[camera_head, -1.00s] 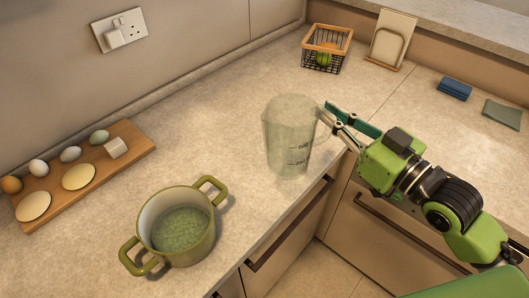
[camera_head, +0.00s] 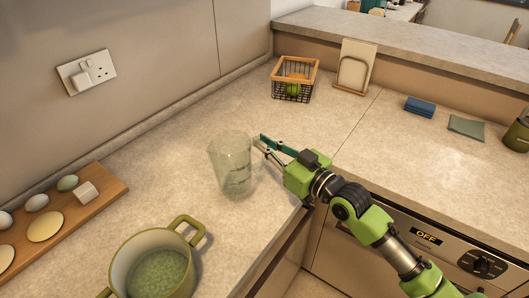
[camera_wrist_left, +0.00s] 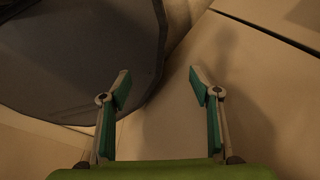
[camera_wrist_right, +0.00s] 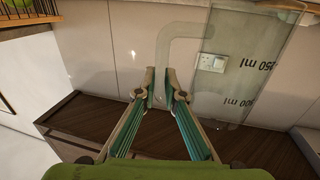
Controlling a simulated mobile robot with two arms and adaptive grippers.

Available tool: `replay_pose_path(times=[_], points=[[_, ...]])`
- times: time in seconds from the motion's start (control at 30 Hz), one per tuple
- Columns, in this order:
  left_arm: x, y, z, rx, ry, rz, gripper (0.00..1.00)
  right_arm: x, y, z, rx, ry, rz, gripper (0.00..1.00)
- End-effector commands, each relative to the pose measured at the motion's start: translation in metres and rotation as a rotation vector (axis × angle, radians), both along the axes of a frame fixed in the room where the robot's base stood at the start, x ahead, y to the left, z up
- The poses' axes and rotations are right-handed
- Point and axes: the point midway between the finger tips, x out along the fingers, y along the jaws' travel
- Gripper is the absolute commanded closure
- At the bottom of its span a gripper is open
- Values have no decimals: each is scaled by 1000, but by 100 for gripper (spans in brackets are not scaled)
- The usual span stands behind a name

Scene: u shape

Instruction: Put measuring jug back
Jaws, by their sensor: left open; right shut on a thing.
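The clear measuring jug (camera_head: 231,165) is upright at the countertop corner in the head view; I cannot tell whether its base touches the counter. My right gripper (camera_head: 265,146) is shut on its handle at the jug's right side. In the right wrist view the fingers (camera_wrist_right: 160,92) close around the clear handle (camera_wrist_right: 172,50), with the jug's marked wall (camera_wrist_right: 245,75) to the right. My left gripper (camera_wrist_left: 160,85) is open and empty in its wrist view, away from the jug, and is not seen in the head view.
A green pot (camera_head: 118,268) stands at the front left. A wooden board (camera_head: 88,208) with eggs lies by the wall. A wire basket (camera_head: 292,90), a board in a stand (camera_head: 355,66), and blue cloths (camera_head: 420,106) are farther back. Counter around the jug is clear.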

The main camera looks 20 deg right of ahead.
Motion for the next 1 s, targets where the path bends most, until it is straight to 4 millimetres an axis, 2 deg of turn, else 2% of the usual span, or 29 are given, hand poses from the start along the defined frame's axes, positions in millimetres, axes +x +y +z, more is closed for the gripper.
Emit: replay_pose_path(times=[0.23, 0.63, 0.7, 0.73, 1.0], points=[[0, 3, 4, 3, -1, -1, 43, 3, 1, -29, 2, -1, -1, 100], [0, 4, 2, 5, -1, -1, 43, 3, 0, -35, 3, -3, -1, 100], [0, 4, 2, 5, -1, -1, 43, 3, 0, -37, -1, 0, -1, 78], [0, 4, 3, 5, -1, -1, 43, 3, 0, -37, 0, 1, -1, 74], [0, 5, 2, 5, 0, 0, 43, 2, 1, -37, 0, 1, -1, 74]])
